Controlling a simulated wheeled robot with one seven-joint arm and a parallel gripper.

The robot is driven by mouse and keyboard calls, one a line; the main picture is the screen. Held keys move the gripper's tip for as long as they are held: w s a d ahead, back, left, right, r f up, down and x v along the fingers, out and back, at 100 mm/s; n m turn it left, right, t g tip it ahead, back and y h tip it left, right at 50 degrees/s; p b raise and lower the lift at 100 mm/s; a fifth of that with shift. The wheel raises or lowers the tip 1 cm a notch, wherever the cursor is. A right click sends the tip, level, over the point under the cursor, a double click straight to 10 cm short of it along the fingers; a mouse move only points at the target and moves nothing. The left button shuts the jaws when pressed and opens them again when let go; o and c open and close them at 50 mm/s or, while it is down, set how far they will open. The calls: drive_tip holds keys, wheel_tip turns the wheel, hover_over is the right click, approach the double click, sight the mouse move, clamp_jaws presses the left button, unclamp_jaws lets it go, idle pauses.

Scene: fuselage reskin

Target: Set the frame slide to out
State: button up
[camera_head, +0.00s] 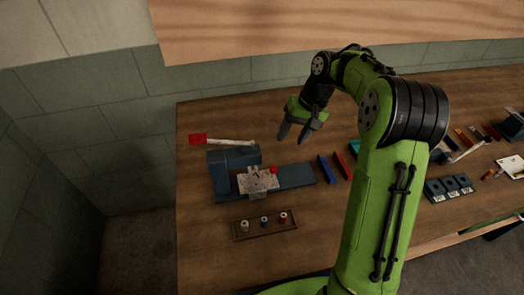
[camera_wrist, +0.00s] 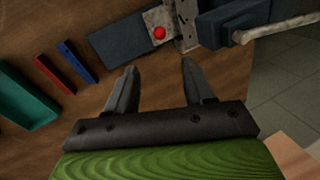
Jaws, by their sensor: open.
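The fixture on the bench has a blue-grey block (camera_head: 224,158) and a flat blue-grey rail (camera_head: 297,177) running right from it. A speckled metal plate (camera_head: 256,184) with a red knob (camera_head: 273,170) sits at the block's end of the rail; this looks like the frame slide. In the wrist view the red knob (camera_wrist: 159,33) and the rail (camera_wrist: 118,43) lie beyond my fingertips. My gripper (camera_head: 293,135) is open and empty, above the bench, behind and right of the knob. Its two fingers (camera_wrist: 158,68) show apart in the wrist view. I see no marking for in or out.
A pale lever (camera_head: 232,142) with a red grip (camera_head: 197,139) extends left behind the block. A tray (camera_head: 264,225) with small parts lies in front. Blue (camera_head: 326,169) and red (camera_head: 342,166) bars lie right of the rail. The left bench edge is clear.

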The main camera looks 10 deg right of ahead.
sight(275, 167)
drive_tip(key=b+x, duration=0.2)
drive_tip(key=x, duration=0.5)
drive_tip(key=b+x, duration=0.2)
drive_tip(key=x, duration=0.6)
drive_tip(key=shift+s+f, duration=0.25)
drive_tip(key=shift+f, duration=0.05)
clamp_jaws()
